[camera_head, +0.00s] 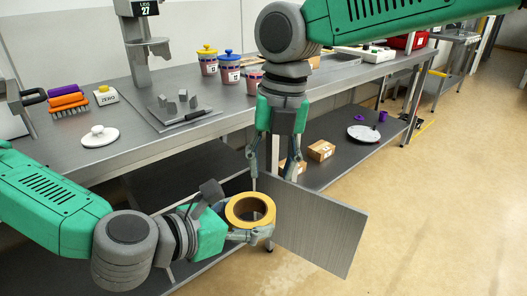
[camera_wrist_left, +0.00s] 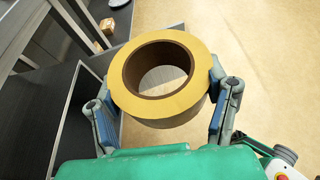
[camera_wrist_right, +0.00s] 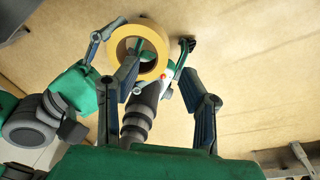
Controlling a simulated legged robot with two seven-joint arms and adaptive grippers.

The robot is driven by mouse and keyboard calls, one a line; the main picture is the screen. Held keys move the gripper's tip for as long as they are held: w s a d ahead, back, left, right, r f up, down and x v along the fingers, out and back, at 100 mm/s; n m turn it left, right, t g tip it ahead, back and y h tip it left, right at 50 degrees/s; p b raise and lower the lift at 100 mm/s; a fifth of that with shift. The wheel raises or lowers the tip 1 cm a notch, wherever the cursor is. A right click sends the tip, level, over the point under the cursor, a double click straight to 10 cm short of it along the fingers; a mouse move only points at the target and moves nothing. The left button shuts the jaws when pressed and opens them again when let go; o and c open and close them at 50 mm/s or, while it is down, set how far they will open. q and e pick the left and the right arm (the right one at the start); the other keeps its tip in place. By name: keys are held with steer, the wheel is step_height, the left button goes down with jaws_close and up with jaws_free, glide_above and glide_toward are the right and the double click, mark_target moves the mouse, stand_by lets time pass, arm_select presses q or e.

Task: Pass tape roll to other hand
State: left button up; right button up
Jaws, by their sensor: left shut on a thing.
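The yellow tape roll (camera_head: 231,211) with a brown core is held in my left gripper (camera_head: 250,215), out in front of the bench. In the left wrist view, the roll (camera_wrist_left: 160,107) sits between the two fingers, its hole facing the camera. My right gripper (camera_head: 271,172) points down, just above and slightly right of the roll, with its fingers apart and nothing held. In the right wrist view, the roll (camera_wrist_right: 119,48) shows beyond the open fingers, nearer the left finger. Whether the right fingers touch it cannot be told.
A grey panel (camera_head: 325,230) stands close behind and right of the roll. The lower shelf holds small boxes (camera_head: 321,151). Open floor (camera_head: 430,190) lies right.

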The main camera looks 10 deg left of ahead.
step_height(320, 180, up, 3)
steer(key=s+a+n+h, duration=0.1)
steer(key=a+n, duration=0.1)
glide_above(263, 209)
steer(key=shift+t, duration=0.3)
steer(key=f, duration=0.5)
steer(key=shift+s+d+f, duration=0.1)
steer(key=shift+d+f, duration=0.15)
steer(key=shift+f, duration=0.1)
steer(key=f, duration=0.5)
steer(key=shift+a+f, duration=0.35)
steer(key=shift+d+f, duration=0.1)
steer(key=shift+f, duration=0.1)
steer(key=shift+d, duration=0.1)
jaws_close()
